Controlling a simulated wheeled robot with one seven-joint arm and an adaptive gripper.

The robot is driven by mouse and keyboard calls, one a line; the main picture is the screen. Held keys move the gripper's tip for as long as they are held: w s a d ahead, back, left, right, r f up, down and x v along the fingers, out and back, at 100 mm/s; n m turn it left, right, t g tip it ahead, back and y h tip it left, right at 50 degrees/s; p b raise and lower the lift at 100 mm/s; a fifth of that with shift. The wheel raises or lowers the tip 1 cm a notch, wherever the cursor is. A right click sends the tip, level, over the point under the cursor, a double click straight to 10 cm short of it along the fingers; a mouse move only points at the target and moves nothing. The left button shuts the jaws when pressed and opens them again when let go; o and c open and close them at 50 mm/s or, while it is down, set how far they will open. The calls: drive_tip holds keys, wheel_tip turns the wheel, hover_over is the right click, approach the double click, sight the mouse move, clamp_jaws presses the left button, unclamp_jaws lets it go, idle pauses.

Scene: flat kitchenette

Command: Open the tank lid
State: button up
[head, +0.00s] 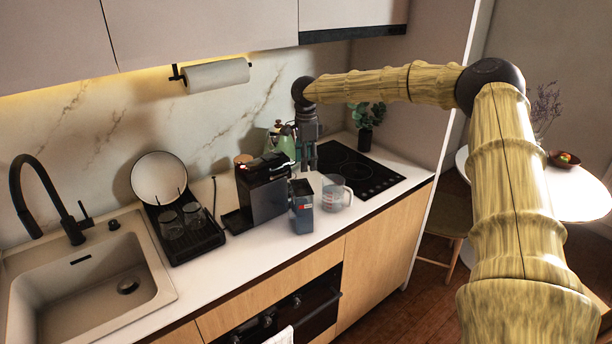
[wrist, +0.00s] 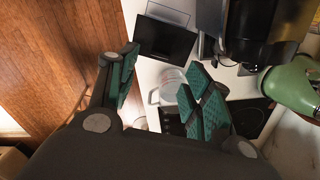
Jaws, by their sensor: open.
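The tank (head: 303,214) is a small grey-blue box with a dark top, standing on the counter just right of the black coffee machine (head: 262,195). In the wrist view I take the dark box (wrist: 165,40) at the top to be the tank. I cannot tell for sure how its lid sits. My gripper (head: 308,166) is open and empty, above the counter behind the tank and apart from it. In the wrist view its green-padded fingers (wrist: 160,68) are spread, with the tank beyond their tips. The coffee machine also shows in the wrist view (wrist: 262,30).
A clear measuring cup (head: 336,194) stands right of the tank, and in the wrist view (wrist: 170,90) it shows between the fingers. A green kettle (head: 284,145) stands behind the machine. The black hob (head: 358,172) is to the right, and a dish rack (head: 185,238) to the left.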

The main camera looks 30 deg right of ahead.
sight(306, 182)
wheel_tip(306, 182, down, 7)
drive_tip(key=p, duration=0.3)
drive_tip(key=shift+w+f, duration=0.1)
drive_tip(key=shift+f, duration=0.25)
drive_tip(key=c, duration=1)
drive_tip(key=shift+c, duration=0.2)
